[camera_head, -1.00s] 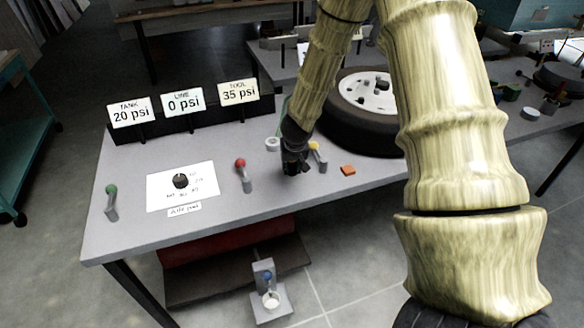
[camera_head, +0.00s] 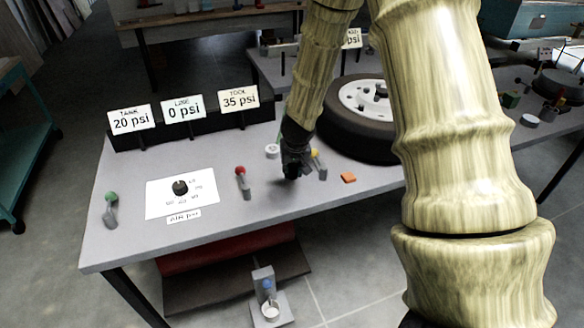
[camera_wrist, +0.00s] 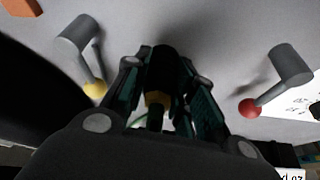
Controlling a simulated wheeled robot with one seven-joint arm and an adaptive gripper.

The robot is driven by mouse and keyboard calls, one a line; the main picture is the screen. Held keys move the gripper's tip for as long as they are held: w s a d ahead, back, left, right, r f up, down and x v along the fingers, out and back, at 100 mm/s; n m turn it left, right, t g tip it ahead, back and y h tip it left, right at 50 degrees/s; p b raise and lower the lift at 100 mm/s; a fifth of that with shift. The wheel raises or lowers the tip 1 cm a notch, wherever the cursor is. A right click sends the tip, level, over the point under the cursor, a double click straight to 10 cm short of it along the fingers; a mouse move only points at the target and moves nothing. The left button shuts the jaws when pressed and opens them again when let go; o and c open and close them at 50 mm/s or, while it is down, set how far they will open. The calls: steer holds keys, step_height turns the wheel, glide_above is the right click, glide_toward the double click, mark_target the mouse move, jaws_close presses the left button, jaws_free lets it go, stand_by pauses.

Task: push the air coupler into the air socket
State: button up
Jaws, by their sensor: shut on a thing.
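My gripper (camera_head: 293,165) is low over the grey bench, between the red-knobbed lever and the yellow-knobbed lever. In the wrist view my gripper (camera_wrist: 160,105) has its fingers closed around a dark cylinder with a brass-coloured band, which looks like the air coupler (camera_wrist: 157,98). A thin green line shows just below it. In the head view the coupler is hard to tell from the dark fingers. I cannot pick out the air socket, nor tell whether the coupler touches or sits in it.
The yellow-knobbed lever (camera_head: 317,163) is close to the right of my gripper, the red-knobbed lever (camera_head: 242,181) to the left. A tyre (camera_head: 350,130) lies behind. An orange block (camera_head: 348,178), a white ring (camera_head: 272,151), a dial panel (camera_head: 180,188) and a green-knobbed lever (camera_head: 111,208) are also on the bench.

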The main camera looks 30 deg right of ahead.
steer(key=s+a+b, duration=0.1)
steer(key=s+a, duration=0.2)
steer(key=s, duration=0.3)
steer(key=s+a+r+b, duration=0.1)
steer(key=s+a+b, duration=0.1)
steer(key=s, duration=0.4)
steer(key=shift+s+a+r, duration=0.15)
steer(key=shift+s+a, duration=0.05)
steer(key=shift+a, duration=0.55)
